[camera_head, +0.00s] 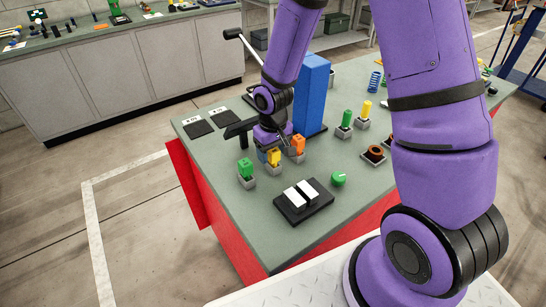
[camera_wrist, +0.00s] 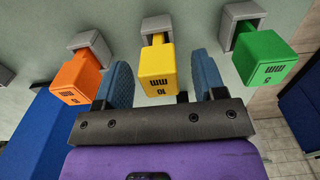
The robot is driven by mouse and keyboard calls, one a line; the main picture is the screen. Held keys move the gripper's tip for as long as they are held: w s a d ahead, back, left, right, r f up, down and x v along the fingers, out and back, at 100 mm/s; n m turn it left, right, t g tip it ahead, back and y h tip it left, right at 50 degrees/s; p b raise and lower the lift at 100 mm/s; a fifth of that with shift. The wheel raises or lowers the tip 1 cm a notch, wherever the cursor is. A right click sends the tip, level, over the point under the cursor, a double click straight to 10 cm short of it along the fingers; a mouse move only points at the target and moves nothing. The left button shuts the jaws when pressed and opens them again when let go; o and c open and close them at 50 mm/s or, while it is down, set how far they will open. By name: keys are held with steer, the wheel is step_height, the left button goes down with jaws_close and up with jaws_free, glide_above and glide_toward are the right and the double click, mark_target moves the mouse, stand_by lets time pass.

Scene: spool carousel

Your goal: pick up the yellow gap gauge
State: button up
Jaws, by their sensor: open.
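The yellow gap gauge (camera_head: 274,157) stands upright in a small grey holder on the table, between a green gauge and an orange gauge. In the wrist view the yellow gauge (camera_wrist: 157,65) is marked "10 mm" and lies between my two blue finger pads. My gripper (camera_wrist: 163,80) is open, with a finger on each side of the yellow gauge and a visible gap on the right side; contact on the left cannot be told.
The orange gauge (camera_wrist: 77,77) is close beside the left finger, and the green gauge (camera_wrist: 264,57) stands to the right. A tall blue block (camera_head: 312,93) rises behind. A black stand with white blocks (camera_head: 304,203) and a green knob (camera_head: 338,179) are in front.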

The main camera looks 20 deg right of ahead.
steer(key=shift+f, duration=1.1)
steer(key=c, duration=0.9)
steer(key=shift+r, duration=0.2)
